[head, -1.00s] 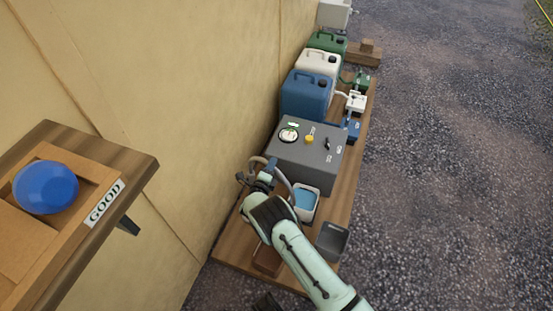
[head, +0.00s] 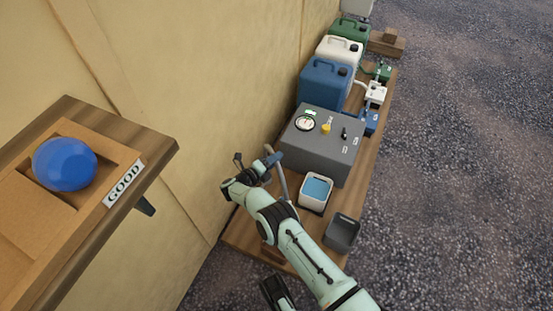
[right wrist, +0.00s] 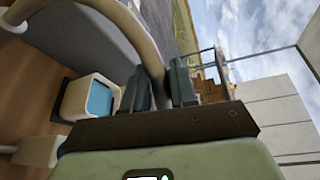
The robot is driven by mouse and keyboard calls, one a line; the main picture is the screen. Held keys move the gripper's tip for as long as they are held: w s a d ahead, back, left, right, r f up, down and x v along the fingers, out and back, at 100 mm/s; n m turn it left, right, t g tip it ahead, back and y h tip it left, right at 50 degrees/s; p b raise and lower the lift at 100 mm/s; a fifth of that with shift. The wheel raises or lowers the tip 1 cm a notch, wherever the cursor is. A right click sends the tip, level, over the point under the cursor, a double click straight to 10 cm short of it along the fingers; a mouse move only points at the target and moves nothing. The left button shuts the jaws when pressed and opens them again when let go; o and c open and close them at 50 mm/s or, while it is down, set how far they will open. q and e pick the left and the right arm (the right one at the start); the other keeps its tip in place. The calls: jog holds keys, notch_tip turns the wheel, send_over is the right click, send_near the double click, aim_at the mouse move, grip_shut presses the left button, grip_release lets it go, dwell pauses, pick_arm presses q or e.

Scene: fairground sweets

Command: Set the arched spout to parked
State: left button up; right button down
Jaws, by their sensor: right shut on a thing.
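The arched spout (head: 281,182) is a grey curved tube in front of the grey machine box (head: 317,152). In the head view my right gripper (head: 262,167) is at the spout, near the wall, and hides part of it. In the right wrist view the pale arch (right wrist: 140,38) curves down to my fingers (right wrist: 166,85), which are shut on it. The spout stands left of a white basin with a blue inside (head: 316,190), not above it. A dark part at the bottom edge may be my left gripper (head: 276,292); its jaws are unclear.
Blue, white and green canisters (head: 325,85) stand behind the box. A dark grey bin (head: 342,232) is at the bench's near right. The tan wall (head: 200,110) is close on the left. A shelf (head: 150,165) holds a blue ball (head: 64,164) beside a GOOD label. Gravel on the right is clear.

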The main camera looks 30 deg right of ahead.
jog(key=shift+w, duration=0.1)
dwell(0.3)
jog(key=c, duration=1)
grip_release()
jog(key=shift+o, duration=0.2)
pick_arm(q)
jog(key=shift+t, duration=0.6)
jog(key=shift+w+d+r+p, duration=0.1)
jog(key=shift+w+r+p, duration=0.2)
jog(key=shift+w, duration=0.35)
jog(key=shift+w+d+r+p, duration=0.1)
jog(key=shift+w+r+p, duration=0.25)
jog(key=shift+w, duration=0.25)
jog(key=shift+w+r+p, duration=0.25)
jog(key=shift+w+p, duration=0.05)
jog(key=shift+w, duration=0.35)
pick_arm(e)
jog(key=v, duration=1.3)
jog(key=shift+a, duration=0.2)
jog(key=shift+r, duration=0.1)
